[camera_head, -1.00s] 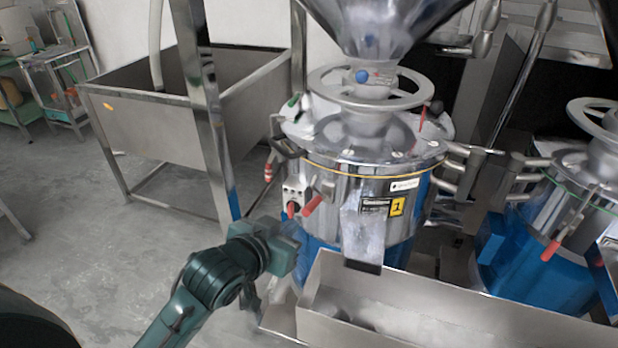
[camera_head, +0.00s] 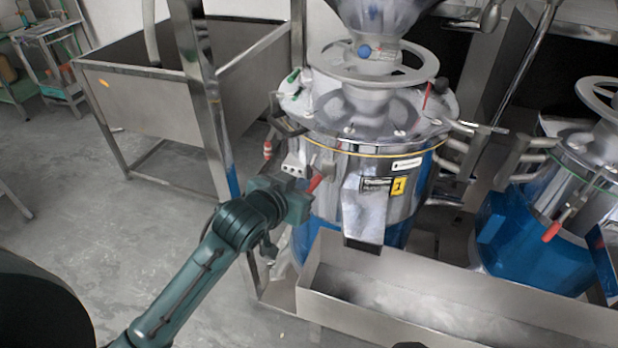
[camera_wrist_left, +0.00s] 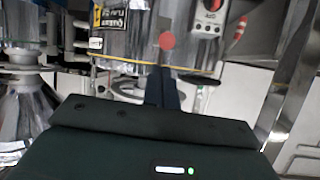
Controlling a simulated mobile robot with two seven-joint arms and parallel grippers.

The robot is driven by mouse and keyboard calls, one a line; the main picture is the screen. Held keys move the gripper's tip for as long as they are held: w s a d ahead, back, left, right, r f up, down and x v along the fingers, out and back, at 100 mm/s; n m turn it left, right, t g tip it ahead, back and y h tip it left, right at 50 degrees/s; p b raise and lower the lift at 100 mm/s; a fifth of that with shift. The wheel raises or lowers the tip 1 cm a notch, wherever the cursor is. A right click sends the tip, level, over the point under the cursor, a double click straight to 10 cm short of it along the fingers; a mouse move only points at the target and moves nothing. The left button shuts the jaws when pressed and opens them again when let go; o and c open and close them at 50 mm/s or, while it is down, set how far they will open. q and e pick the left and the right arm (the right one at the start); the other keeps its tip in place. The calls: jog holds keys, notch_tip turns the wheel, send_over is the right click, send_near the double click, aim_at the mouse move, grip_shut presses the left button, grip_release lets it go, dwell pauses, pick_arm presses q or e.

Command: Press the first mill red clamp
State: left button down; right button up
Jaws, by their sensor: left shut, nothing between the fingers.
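The first mill (camera_head: 335,165) is a shiny steel drum on a blue base, with a yellow "1" label (camera_head: 399,186). Its red clamp handle (camera_head: 313,184) sticks out at the front left of the drum. In the left wrist view the red clamp (camera_wrist_left: 167,41) shows as a round red end, just beyond my fingertips. My left gripper (camera_head: 296,204) is close in front of the clamp, its fingers hidden by the wrist. In the left wrist view the left gripper (camera_wrist_left: 163,80) is shut and empty. I cannot tell whether it touches the clamp. My right gripper is not in view.
A control box with a red knob (camera_wrist_left: 213,4) is beside the clamp. A steel trough (camera_head: 330,290) stands below the mill's chute (camera_head: 363,210). A second mill (camera_head: 530,240) is at the right. A steel sink (camera_head: 150,100) and open floor (camera_head: 100,210) lie left.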

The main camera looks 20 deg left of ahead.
aim_at(319, 173)
pick_arm(q)
jog(key=shift+x, duration=2.4)
